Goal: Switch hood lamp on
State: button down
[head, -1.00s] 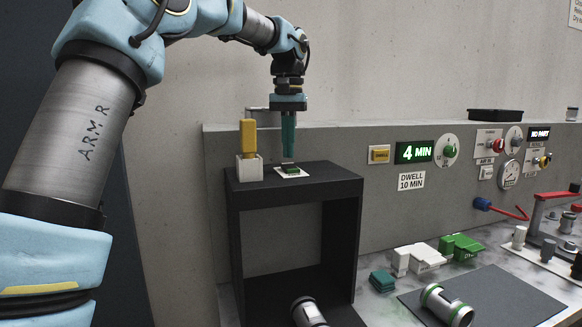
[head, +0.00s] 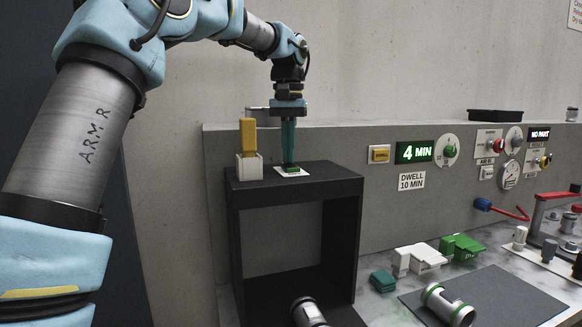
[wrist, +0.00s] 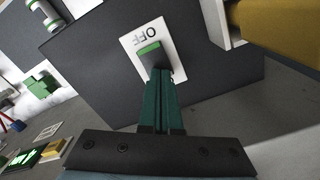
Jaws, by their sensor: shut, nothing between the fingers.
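The black hood (head: 345,186) stands on the bench with an open front. On its top lies a white switch plate (head: 279,174) with a green rocker (head: 291,168). In the wrist view the plate (wrist: 170,40) reads "OFF" at one end, and the green rocker (wrist: 149,48) shows beside my fingertips. My gripper (head: 288,162) points straight down with its green fingers closed together and empty. Its tips are at the rocker and appear to touch it; the fingers hide the rest of the rocker and the plate's other end.
A yellow block stands in a white holder (head: 249,172) just left of the switch. A wall panel with a "4 MIN" display (head: 414,152) is to the right. A cylinder (head: 308,312) lies in the hood, another (head: 447,304) on a grey mat.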

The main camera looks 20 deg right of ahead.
jog(key=shift+f, duration=0.2)
notch_tip(320, 180, up, 7)
jog(key=p, duration=0.7)
jog(key=shift+r, duration=0.1)
dwell(0.6)
